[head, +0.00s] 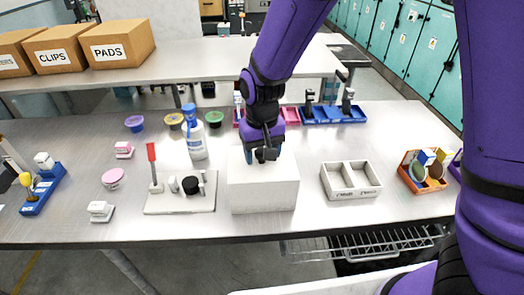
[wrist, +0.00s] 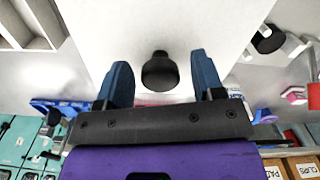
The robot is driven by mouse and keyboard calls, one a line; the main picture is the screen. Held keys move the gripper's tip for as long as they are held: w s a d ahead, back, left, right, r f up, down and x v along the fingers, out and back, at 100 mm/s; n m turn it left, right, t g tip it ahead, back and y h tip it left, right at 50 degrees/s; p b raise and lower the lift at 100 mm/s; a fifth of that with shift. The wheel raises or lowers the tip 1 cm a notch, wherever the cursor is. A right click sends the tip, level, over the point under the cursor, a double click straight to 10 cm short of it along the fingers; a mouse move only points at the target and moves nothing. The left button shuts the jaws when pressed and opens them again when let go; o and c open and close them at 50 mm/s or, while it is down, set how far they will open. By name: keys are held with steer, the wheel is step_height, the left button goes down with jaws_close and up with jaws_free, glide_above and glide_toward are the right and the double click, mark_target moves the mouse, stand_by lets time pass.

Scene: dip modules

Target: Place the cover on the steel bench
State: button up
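The cover appears to be the white box (head: 263,192) standing on the steel bench (head: 395,140) in the middle of the head view. In the wrist view, its white top (wrist: 150,30) carries a dark round knob (wrist: 160,72). My gripper (head: 263,155) is over the top of the box, pointing down. In the wrist view, my gripper (wrist: 160,62) has its two blue fingers apart, one each side of the knob, with gaps visible. The gripper hides the knob in the head view. What is under the box is hidden.
A board with a red-handled post (head: 153,165) and a white bottle (head: 194,138) stand left of the box. A two-compartment white tray (head: 350,193) and an orange rack (head: 412,180) stand right. Blue bins (head: 335,115) lie behind. Bare bench separates the box and tray.

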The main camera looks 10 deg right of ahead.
step_height(320, 180, up, 11)
steer(key=s+d+r+t+y, duration=0.1)
steer(key=s+d+r, duration=0.1)
steer(key=d+r, duration=0.65)
steer(key=s+d+r+m+t+h, duration=0.1)
steer(key=s+d+r+t, duration=0.3)
steer(key=s+d, duration=1.2)
steer(key=shift+s+r+m, duration=0.25)
steer(key=shift+r+m, duration=0.3)
steer(key=shift+m, duration=0.25)
